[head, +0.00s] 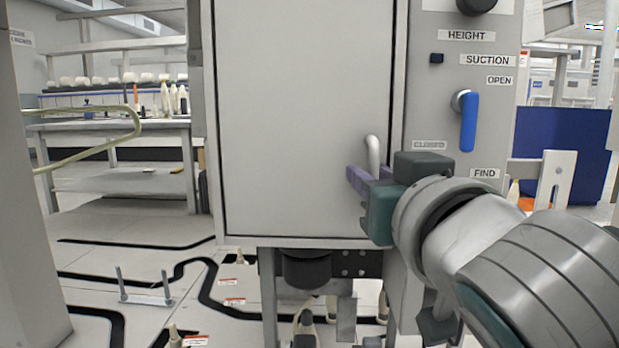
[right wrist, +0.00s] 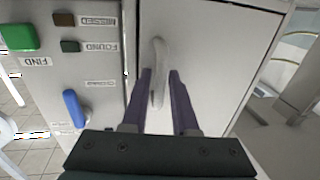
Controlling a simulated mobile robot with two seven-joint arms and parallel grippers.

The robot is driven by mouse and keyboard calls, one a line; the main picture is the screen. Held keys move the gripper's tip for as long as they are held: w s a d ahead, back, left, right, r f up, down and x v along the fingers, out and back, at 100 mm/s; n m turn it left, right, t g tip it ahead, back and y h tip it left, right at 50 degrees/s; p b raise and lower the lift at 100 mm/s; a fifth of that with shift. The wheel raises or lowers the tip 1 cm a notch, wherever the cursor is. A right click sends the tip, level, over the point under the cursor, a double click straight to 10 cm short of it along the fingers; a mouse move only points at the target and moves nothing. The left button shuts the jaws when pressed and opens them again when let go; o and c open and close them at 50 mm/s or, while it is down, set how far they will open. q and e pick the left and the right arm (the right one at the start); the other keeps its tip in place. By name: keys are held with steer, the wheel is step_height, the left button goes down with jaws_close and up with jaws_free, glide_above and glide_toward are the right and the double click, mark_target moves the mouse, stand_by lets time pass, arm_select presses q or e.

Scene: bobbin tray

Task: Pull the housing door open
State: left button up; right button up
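The housing door (head: 300,100) is a large flat grey panel, sitting flush in its frame and shut. It also shows in the right wrist view (right wrist: 215,50). Its pale curved handle (head: 374,152) is on the lower right part of the door. My right gripper (head: 360,174) is at the handle, its purple fingers pointing at the door. In the right wrist view the fingers (right wrist: 160,74) are apart, with the handle (right wrist: 158,55) between them and gaps showing beside it. The handle's lower end is partly hidden in the head view. My left gripper is not in view.
Right of the door is a control panel (head: 425,105) with a blue lever (head: 468,122) and labels. The right wrist view also shows a green button (right wrist: 18,37). A workbench (head: 110,125) stands at the back left. A small stand with two posts (head: 146,299) is on the floor.

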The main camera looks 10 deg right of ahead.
jaws_close()
stand_by(1.4)
